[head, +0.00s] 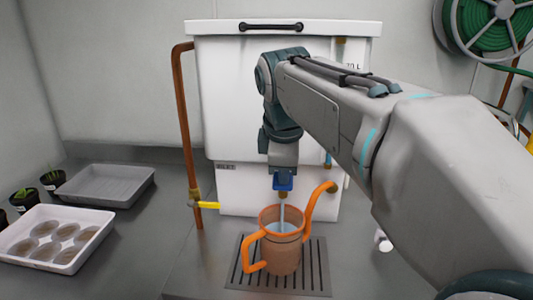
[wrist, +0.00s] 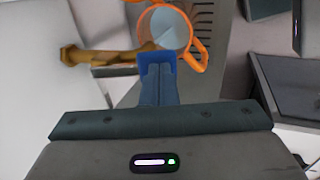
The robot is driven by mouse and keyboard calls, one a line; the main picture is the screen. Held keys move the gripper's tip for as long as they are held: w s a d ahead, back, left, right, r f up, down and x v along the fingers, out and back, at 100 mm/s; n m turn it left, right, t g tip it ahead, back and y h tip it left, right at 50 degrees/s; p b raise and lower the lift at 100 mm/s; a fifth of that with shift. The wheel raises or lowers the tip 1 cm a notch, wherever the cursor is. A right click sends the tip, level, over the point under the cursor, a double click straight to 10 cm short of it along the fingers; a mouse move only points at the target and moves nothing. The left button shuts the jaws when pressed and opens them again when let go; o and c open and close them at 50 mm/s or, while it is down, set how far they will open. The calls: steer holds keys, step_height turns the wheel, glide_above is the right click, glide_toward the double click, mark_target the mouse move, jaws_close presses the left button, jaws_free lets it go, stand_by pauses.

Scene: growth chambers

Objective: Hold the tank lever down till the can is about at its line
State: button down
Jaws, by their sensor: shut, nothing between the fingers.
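The white tank (head: 240,90) stands against the back wall. A blue lever (head: 283,183) is low on its front, and it also shows in the wrist view (wrist: 155,60). My gripper (head: 283,168) is shut and empty, its fingertips against the lever, seemingly pressing it; the fingers partly hide it. The orange can (head: 281,255) stands upright below on a slotted drain grate (head: 310,285). A pale stream falls into the can. Grey-blue water shows inside it in the wrist view (wrist: 168,27). I cannot make out the can's line or the exact level.
A brass tap fitting (wrist: 95,56) is beside the lever. A copper pipe (head: 180,120) with a yellow valve handle (head: 207,205) runs left of the tank. A white tray (head: 75,255), a grey tray (head: 105,185) and small potted seedlings are at left. A green hose reel (head: 490,30) hangs upper right.

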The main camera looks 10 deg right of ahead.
stand_by(0.4)
steer(key=shift+r+p, duration=0.75)
steer(key=shift+r, duration=0.1)
steer(key=shift+r+p, duration=0.3)
steer(key=shift+r, duration=0.05)
steer(key=w+d+r+p+v, duration=0.1)
steer(key=w+p+v, duration=0.1)
steer(key=v, duration=1.1)
steer(key=shift+w+p, duration=0.15)
steer(key=shift+p, duration=0.6)
steer(key=shift+w+d+r+g+y+p, duration=0.1)
steer(key=shift+w+r+g+y+p, duration=0.15)
steer(key=shift+w+g, duration=0.35)
steer(key=shift+w+d+r+g+y+p, duration=0.1)
steer(key=shift+w+r+g+y+p, duration=0.15)
steer(key=shift+w+g, duration=0.3)
steer(key=shift+w+d+r+g+y+p, duration=0.1)
steer(key=shift+w+r+g+y+p, duration=0.1)
steer(key=shift+w+g+p, duration=0.4)
